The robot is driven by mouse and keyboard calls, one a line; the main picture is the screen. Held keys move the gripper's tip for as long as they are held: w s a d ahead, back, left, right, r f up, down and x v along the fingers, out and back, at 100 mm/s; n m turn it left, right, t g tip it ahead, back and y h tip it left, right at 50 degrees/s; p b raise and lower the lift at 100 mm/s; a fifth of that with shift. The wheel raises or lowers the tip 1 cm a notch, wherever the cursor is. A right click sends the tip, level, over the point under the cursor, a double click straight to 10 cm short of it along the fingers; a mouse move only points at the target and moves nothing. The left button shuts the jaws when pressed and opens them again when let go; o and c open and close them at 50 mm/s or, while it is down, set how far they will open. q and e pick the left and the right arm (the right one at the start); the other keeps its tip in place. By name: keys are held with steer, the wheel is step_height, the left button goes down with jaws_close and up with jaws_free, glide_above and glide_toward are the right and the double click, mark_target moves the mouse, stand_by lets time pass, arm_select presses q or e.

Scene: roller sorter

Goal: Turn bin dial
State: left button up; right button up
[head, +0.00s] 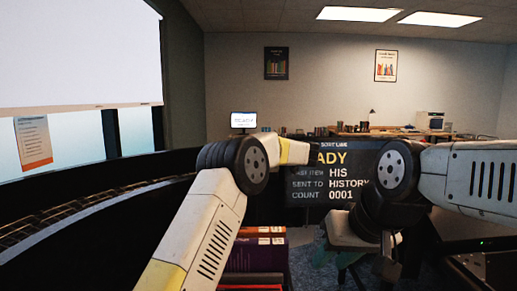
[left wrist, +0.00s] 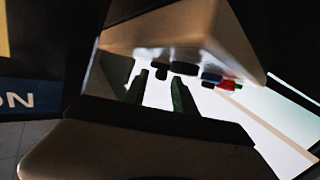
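I cannot pick out the bin dial in either view. In the head view my left arm reaches up and forward, and its gripper is hidden behind the arm. In the left wrist view two dark fingers of my left gripper (left wrist: 162,95) stand apart with a bright gap between them. Small blue and red pieces (left wrist: 221,82) show just beyond, too small to name. My right gripper (head: 390,243) hangs below the right arm's dark wrist in the head view. Its fingers are dark and small there, and nothing clear is seen in them.
A dark status screen (head: 330,183) ahead reads "HIS", "HISTORY" and "0001", partly covered by my arms. Books (head: 257,252) are stacked low in the middle. A curved dark conveyor (head: 75,212) runs along the left. A desk (head: 425,133) stands at the back wall.

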arm_select(q)
steer(key=v, duration=0.7)
steer(key=shift+f, duration=0.1)
